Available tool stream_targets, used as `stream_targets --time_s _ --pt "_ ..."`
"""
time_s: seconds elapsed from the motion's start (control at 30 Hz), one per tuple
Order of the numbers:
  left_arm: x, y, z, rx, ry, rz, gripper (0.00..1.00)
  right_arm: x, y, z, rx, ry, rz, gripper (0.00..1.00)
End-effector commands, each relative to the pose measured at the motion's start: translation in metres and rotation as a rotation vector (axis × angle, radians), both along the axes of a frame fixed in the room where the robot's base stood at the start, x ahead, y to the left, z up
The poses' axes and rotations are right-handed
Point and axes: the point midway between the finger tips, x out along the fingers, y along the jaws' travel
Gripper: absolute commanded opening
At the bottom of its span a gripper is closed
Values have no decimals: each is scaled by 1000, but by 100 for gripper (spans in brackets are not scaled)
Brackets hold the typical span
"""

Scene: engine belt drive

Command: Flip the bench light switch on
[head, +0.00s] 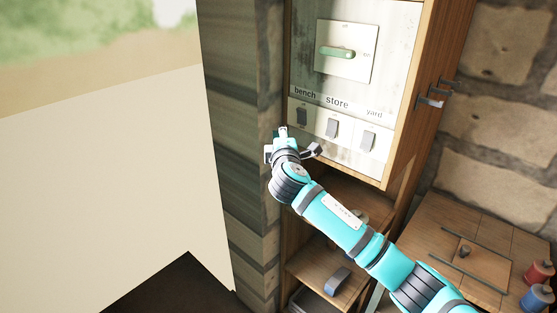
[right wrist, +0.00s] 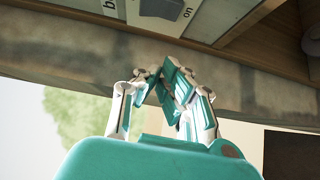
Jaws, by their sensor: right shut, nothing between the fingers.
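The bench switch (head: 302,117) is a dark grey rocker on a pale plate, the leftmost of three under the label "bench". It also shows at the top of the right wrist view (right wrist: 162,9), beside printed "on". I cannot tell which way it is tipped. My right gripper (head: 284,132) is just below and left of this switch, by the panel's lower left corner. In the right wrist view its fingers (right wrist: 165,78) are shut and empty, and look apart from the switch. My left gripper is not in view.
The store switch (head: 332,128) and yard switch (head: 369,141) sit to the right. A green lever (head: 335,53) is above. Hooks (head: 431,102) stick out from the cabinet's right side. Open shelves lie below. A red bottle (head: 538,272) stands at far right.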

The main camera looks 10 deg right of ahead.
Motion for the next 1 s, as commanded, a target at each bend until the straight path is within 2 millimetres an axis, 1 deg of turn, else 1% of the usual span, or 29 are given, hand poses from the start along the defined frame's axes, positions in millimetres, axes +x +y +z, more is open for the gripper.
stream_targets --time_s 0.03,0.1,0.17,0.27,0.4,0.5,0.6,0.7,0.8,1.0 --pt "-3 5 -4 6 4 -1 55 -6 -1 -4 0 1 -2 0" --pt "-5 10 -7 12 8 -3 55 -15 0 -5 -1 1 -2 0" --pt "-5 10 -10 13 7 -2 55 -23 1 -7 0 1 -1 0" --pt "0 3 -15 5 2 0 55 -39 3 -8 0 1 -1 0" --pt "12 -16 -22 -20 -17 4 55 -63 6 -10 1 1 0 0" --pt "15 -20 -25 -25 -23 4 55 -76 8 -11 0 1 -2 0" --pt "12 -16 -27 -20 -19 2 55 -84 9 -11 0 1 -2 0" --pt "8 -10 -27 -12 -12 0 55 -87 8 -10 0 2 -4 0" --pt "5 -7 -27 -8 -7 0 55 -88 9 -10 -1 2 -4 0" --pt "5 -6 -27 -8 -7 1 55 -88 9 -10 -1 3 -4 0"
